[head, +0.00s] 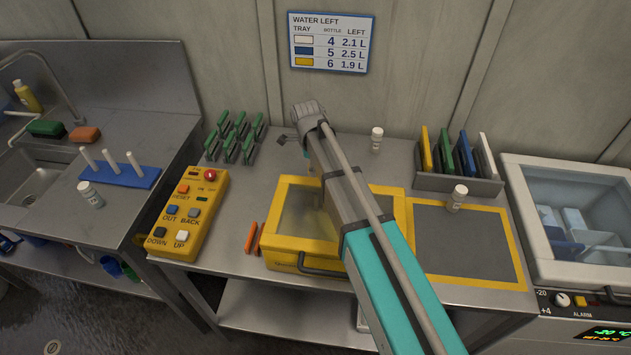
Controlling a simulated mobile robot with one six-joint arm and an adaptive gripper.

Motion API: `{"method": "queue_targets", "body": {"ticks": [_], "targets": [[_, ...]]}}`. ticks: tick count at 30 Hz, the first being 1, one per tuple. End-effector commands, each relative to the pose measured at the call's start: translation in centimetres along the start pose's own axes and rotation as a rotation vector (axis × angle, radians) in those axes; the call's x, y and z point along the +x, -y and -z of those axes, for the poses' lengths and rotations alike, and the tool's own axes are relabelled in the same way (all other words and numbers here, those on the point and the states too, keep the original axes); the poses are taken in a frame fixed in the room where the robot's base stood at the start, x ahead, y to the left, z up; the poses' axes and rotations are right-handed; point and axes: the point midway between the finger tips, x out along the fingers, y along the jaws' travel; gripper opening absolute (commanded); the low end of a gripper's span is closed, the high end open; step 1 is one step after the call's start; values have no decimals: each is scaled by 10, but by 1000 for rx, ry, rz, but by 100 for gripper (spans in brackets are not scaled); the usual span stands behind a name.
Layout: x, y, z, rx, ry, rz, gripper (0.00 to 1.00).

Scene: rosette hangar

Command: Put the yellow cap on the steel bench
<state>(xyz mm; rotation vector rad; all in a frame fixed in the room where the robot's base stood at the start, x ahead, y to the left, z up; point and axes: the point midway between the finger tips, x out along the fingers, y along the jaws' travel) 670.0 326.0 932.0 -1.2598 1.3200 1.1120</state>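The steel bench (252,194) fills the middle of the head view. I cannot make out a yellow cap anywhere; my arm hides part of the bench and of a yellow-framed box with a clear lid (290,185). My gripper (290,139) is at the far end of my arm, over the back part of the bench. Only a small dark part of it shows, so whether it is open or holds anything cannot be told.
Green clips (232,137), a yellow button panel (190,215) and white-capped bottles (376,140) (457,198) stand on the bench. A rack of coloured plates (458,182) is at back right. A freezer (520,190) stands right, a sink counter (130,75) left.

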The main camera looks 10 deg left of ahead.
Motion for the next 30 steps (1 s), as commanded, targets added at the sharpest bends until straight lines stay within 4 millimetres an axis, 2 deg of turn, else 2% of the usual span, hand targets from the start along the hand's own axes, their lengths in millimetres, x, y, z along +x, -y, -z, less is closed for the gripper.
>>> {"method": "queue_targets", "body": {"ticks": [2,17,30], "targets": [[5,0,0,0,0,0,43],[7,0,0,1,0,0,43],[39,1,-3,2,0,0,43]]}}
